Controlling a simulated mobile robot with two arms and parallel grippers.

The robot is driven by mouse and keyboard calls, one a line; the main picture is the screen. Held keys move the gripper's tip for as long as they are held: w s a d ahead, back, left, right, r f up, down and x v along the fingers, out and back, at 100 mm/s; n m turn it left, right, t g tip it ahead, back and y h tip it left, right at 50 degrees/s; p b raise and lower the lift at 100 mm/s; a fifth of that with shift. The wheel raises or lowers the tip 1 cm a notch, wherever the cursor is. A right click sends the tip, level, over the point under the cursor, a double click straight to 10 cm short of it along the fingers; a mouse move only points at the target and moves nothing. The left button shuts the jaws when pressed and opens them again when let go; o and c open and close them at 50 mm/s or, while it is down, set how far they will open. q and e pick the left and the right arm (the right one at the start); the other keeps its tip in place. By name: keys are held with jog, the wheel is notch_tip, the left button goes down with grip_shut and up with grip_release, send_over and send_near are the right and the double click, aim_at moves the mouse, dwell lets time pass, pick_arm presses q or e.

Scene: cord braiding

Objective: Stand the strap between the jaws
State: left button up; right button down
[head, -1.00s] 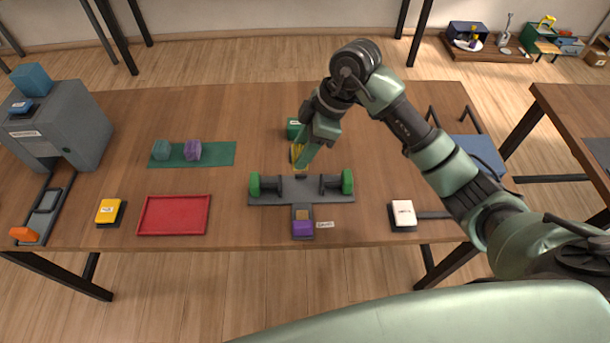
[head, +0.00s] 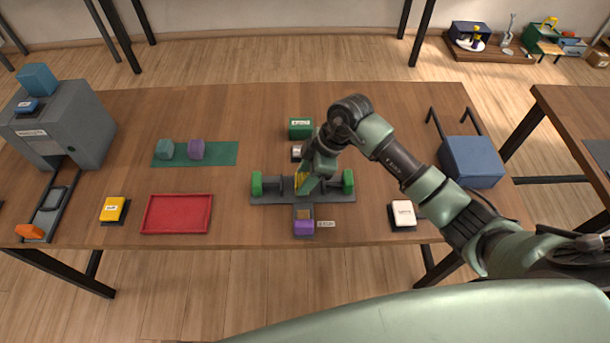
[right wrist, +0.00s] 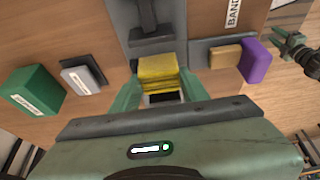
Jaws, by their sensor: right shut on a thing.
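My right gripper (head: 305,184) is shut on the yellow strap (head: 299,180). The folded yellow strap also shows between the fingers in the right wrist view (right wrist: 157,70). The grey clamp fixture (head: 270,199) has a jaw on each side with green end knobs. The gripper holds the strap in the gap between the left jaw (head: 288,184) and the right jaw (head: 331,182). The strap's lower end is hidden, so I cannot tell whether it touches the base.
A purple block (head: 304,228) sits at the fixture's front. A green box (head: 300,127) and a small white-topped block (head: 297,152) stand behind. A red tray (head: 177,229) and yellow-topped block (head: 113,208) lie left, a white-topped block (head: 403,213) right.

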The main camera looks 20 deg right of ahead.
jog(key=shift+f, duration=0.15)
jog(key=c, duration=0.7)
grip_release()
jog(key=shift+c, duration=0.2)
jog(key=b+v, duration=0.1)
jog(key=v, duration=1.1)
